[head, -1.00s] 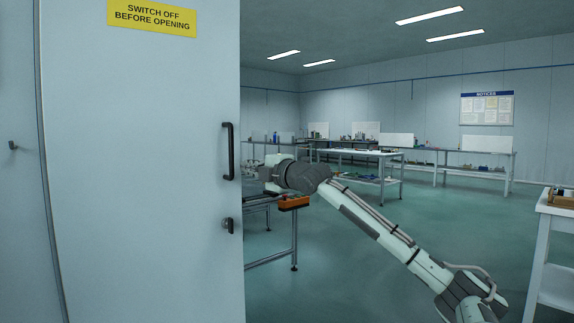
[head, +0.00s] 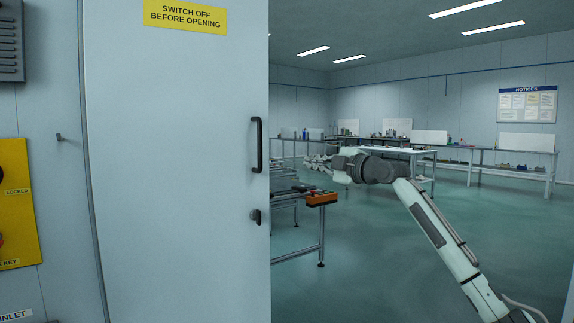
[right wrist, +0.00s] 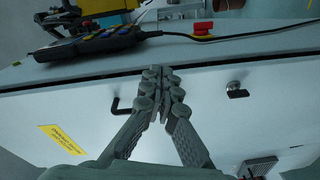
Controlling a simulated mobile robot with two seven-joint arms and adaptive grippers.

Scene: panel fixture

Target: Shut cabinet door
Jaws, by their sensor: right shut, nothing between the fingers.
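The cabinet door (head: 180,180) is a tall pale panel filling the left half of the head view. It bears a yellow "SWITCH OFF BEFORE OPENING" sign (head: 185,15), a black bar handle (head: 257,145) and a small dark latch (head: 256,216). How far it stands open is hard to tell. My right gripper (head: 312,162) is just right of its free edge in the picture. In the right wrist view its fingers (right wrist: 163,78) are shut and empty, over the door (right wrist: 80,110) and a dark line along its edge; contact cannot be told. My left gripper is out of view.
A yellow panel (head: 14,200) and a grey vented box (head: 10,40) are on the wall at far left. The wrist view shows a handheld pendant (right wrist: 85,43) with cable. Green floor (head: 400,260) is clear.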

